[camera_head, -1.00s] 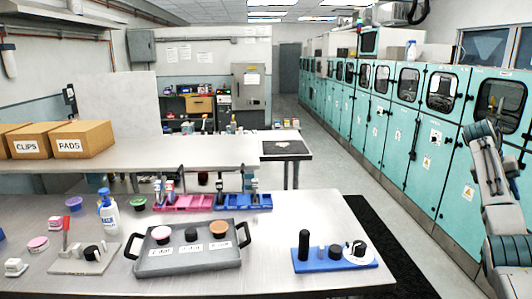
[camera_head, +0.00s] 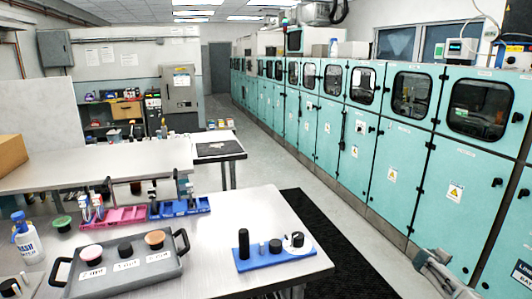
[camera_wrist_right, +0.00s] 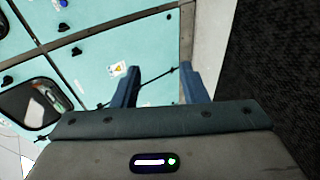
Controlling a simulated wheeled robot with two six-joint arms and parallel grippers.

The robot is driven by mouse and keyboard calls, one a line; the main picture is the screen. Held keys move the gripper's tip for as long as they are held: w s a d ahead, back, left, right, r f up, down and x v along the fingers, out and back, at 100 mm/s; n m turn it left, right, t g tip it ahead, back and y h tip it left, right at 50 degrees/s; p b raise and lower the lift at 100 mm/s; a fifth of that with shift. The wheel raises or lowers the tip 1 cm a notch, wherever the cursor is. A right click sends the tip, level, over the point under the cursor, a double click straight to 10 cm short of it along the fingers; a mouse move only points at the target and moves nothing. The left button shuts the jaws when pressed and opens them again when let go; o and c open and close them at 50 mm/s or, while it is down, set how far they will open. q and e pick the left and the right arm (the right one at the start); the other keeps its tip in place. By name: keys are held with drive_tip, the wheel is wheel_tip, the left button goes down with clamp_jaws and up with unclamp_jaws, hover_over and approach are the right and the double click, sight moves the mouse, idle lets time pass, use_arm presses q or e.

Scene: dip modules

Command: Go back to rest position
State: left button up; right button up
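My right gripper shows in the right wrist view (camera_wrist_right: 160,85), its two blue-grey fingers spread apart with nothing between them. Teal cabinet doors and dark matting show beyond them. In the head view, a grey part of my right arm (camera_head: 440,268) shows at the lower right, to the right of the steel table and in front of the cabinets. I cannot make out its fingers there. My left gripper is not in view.
The steel table (camera_head: 222,230) carries a grey labelled tray (camera_head: 130,278), a blue base (camera_head: 275,257) with black pieces, pink and blue racks (camera_head: 180,208), and a white bottle (camera_head: 27,240). Teal cabinets (camera_head: 390,150) line the right. Dark matting (camera_head: 330,225) lies between.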

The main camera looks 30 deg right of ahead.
drive_tip(key=s+f+n+t+y, duration=0.1)
drive_tip(key=s+f+n+t, duration=0.15)
drive_tip(key=s+f, duration=0.5)
drive_tip(key=s+f+n+t+y, duration=0.1)
drive_tip(key=s+f+n, duration=0.25)
drive_tip(key=s, duration=0.65)
drive_tip(key=s+a+f+m+y, duration=0.1)
drive_tip(key=s+a+f, duration=0.3)
drive_tip(key=a+f, duration=0.75)
drive_tip(key=s+a+f+g+y, duration=0.1)
drive_tip(key=s+a+f+y, duration=0.15)
drive_tip(key=a+f, duration=0.95)
drive_tip(key=s+a+f+m+y, duration=0.1)
drive_tip(key=a+f, duration=0.3)
drive_tip(key=a, duration=1)
drive_tip(key=s+a+f+m+y, duration=0.1)
drive_tip(key=a+f, duration=0.4)
drive_tip(key=a, duration=0.9)
drive_tip(key=s+a+f+y, duration=0.2)
drive_tip(key=a+f+y, duration=0.1)
drive_tip(key=a, duration=1.1)
drive_tip(key=shift+s+a+f+m+g+b, duration=0.3)
drive_tip(key=shift+s+a+f+m+g, duration=0.1)
drive_tip(key=shift+f, duration=0.3)
drive_tip(key=shift+d, duration=0.1)
